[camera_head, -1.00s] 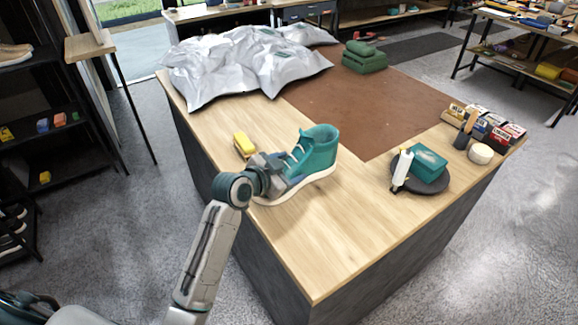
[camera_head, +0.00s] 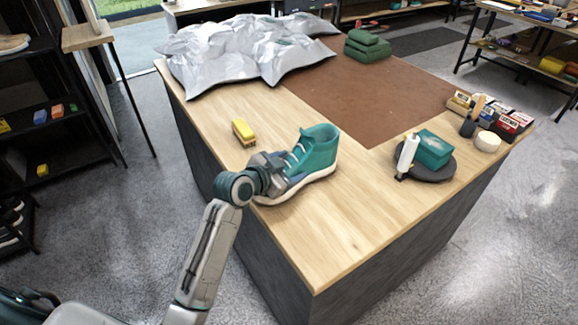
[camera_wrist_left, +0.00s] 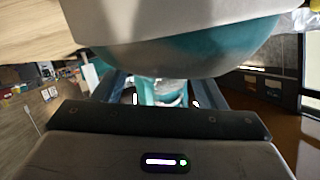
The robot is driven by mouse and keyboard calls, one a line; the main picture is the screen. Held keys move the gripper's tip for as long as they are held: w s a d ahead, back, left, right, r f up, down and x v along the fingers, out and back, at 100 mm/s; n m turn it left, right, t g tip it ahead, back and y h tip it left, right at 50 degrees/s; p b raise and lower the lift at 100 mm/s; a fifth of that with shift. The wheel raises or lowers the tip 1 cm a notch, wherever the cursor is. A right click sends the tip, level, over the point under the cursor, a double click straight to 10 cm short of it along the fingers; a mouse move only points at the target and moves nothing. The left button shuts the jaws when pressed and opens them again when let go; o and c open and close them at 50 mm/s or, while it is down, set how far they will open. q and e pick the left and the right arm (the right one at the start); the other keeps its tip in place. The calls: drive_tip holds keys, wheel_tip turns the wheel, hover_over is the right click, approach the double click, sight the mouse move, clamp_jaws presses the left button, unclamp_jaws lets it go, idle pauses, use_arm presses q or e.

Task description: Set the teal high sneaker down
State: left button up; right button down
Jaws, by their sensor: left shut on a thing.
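The teal high sneaker (camera_head: 318,152) has a white sole and is upright at the near left part of the wooden table top (camera_head: 345,235). My left gripper (camera_head: 284,172) is shut on the sneaker near its front and laces, and the gripper hides much of the toe. Whether the sole touches the wood or hovers just above it, I cannot tell. In the left wrist view the sneaker (camera_wrist_left: 200,52) fills the top, with its pale sole above and teal upper between the fingers. My right gripper is not in view.
A yellow brush (camera_head: 243,131) lies behind the sneaker. Silver bags (camera_head: 240,52) cover the back left, beside a brown mat (camera_head: 360,95). A dark round tray (camera_head: 432,174) holds a teal box and white bottle at right. Bare wood lies in front and right of the sneaker.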

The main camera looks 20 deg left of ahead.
use_arm(q)
drive_tip(key=shift+f+b, duration=0.3)
drive_tip(key=shift+f, duration=0.15)
drive_tip(key=o, duration=1.3)
drive_tip(key=shift+o, duration=0.2)
drive_tip(key=shift+s, duration=0.1)
drive_tip(key=b+v, duration=0.2)
drive_tip(key=v, duration=0.7)
drive_tip(key=shift+s+a, duration=0.2)
drive_tip(key=shift+a, duration=0.05)
drive_tip(key=shift+s+a+r, duration=0.15)
drive_tip(key=shift+s+r, duration=0.1)
drive_tip(key=shift+s, duration=0.25)
